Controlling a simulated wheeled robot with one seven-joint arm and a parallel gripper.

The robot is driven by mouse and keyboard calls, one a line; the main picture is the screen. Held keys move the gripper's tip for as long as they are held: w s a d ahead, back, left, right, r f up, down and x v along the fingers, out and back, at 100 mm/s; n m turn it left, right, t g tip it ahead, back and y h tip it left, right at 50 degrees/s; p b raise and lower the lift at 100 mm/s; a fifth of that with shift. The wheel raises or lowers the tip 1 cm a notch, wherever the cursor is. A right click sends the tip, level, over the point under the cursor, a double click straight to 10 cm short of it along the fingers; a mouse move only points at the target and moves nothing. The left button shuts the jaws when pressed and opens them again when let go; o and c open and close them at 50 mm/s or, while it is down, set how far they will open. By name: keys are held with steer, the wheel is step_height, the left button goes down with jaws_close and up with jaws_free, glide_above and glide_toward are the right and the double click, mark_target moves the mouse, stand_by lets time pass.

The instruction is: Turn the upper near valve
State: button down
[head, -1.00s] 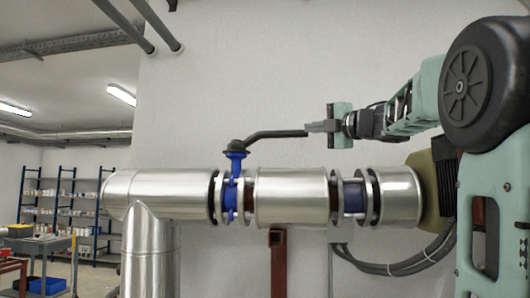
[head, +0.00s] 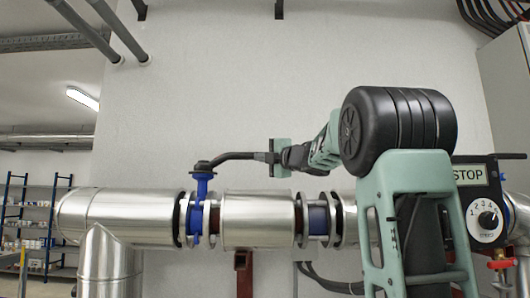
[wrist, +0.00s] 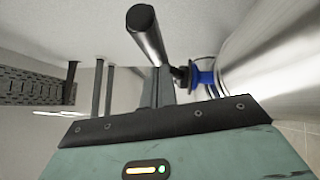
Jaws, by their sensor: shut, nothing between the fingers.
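The valve (head: 201,192) is blue, on the metal pipe, with a dark bent lever (head: 232,156) on top. The lever points right, nearly level, in the head view. My gripper (head: 259,157) is at the lever's free end, its fingers shut and empty. In the wrist view the lever (wrist: 150,37) runs from its near end at the top to the blue valve body (wrist: 203,77). My fingers (wrist: 160,86) show beneath the lever there. I cannot tell whether they touch it.
The silver pipe (head: 257,220) runs across below the lever. A control box with a STOP label (head: 469,175) and a dial (head: 487,220) stands at the right. The pale wall (head: 220,80) is behind; the space above the lever is clear.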

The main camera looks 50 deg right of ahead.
steer(key=shift+w+d, duration=0.25)
steer(key=shift+d, duration=0.05)
steer(key=shift+w+d+r+p, duration=0.2)
steer(key=shift+d+r+p, duration=0.1)
steer(key=shift+d+r, duration=0.25)
steer(key=shift+d, duration=0.1)
steer(key=shift+f, duration=0.2)
